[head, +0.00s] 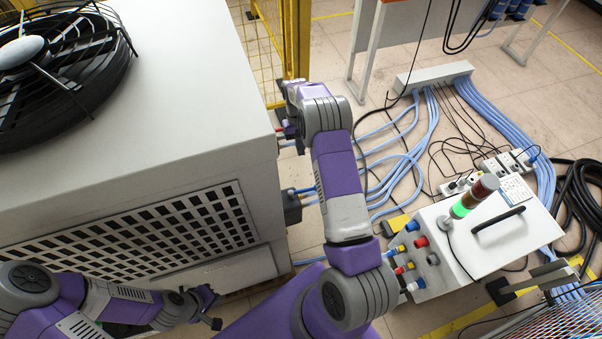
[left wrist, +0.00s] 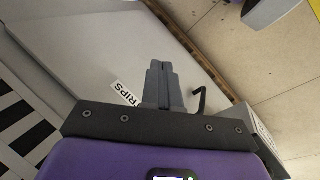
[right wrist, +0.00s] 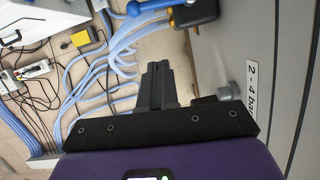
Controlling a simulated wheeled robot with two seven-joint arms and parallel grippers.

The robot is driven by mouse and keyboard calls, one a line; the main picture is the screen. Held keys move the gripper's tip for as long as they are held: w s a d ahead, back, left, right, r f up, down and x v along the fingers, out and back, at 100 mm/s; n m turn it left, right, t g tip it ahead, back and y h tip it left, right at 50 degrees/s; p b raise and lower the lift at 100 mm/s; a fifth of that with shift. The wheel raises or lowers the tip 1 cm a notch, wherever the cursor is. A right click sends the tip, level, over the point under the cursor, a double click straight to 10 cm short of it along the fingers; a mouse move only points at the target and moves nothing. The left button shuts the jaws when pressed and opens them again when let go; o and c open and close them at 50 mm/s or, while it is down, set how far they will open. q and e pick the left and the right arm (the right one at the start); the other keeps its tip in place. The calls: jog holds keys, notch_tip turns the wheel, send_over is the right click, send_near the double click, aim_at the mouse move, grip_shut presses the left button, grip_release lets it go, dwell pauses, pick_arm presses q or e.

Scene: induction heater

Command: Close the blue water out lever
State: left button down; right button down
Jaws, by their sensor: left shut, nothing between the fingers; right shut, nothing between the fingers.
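The blue lever (right wrist: 152,5) shows at the top edge of the right wrist view, partly cut off. A dark fitting (right wrist: 195,12) sits at its right end. My right gripper (right wrist: 158,68) is shut and empty beside the large grey machine (head: 190,110), with its fingertips pointing toward the lever and apart from it. In the head view, my right arm hides most of this area, and I cannot make out the lever there. My left gripper (left wrist: 158,68) is shut and empty, low in front of the machine's side, far from the lever.
A "2 - 4 bar" label (right wrist: 257,85) and a grey fitting (right wrist: 228,90) are on the panel right of my right gripper. Blue hoses (head: 410,150) run over the floor. A white control box (head: 490,235) stands at right. A yellow fence (head: 297,40) stands behind.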

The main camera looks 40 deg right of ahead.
aim_at(304, 191)
jog(key=s+a+f+b, duration=0.2)
jog(key=s+f, duration=0.4)
jog(key=f, duration=0.3)
jog(key=shift+a+f, duration=0.15)
jog(key=shift+a, duration=0.15)
jog(key=shift+s, duration=0.1)
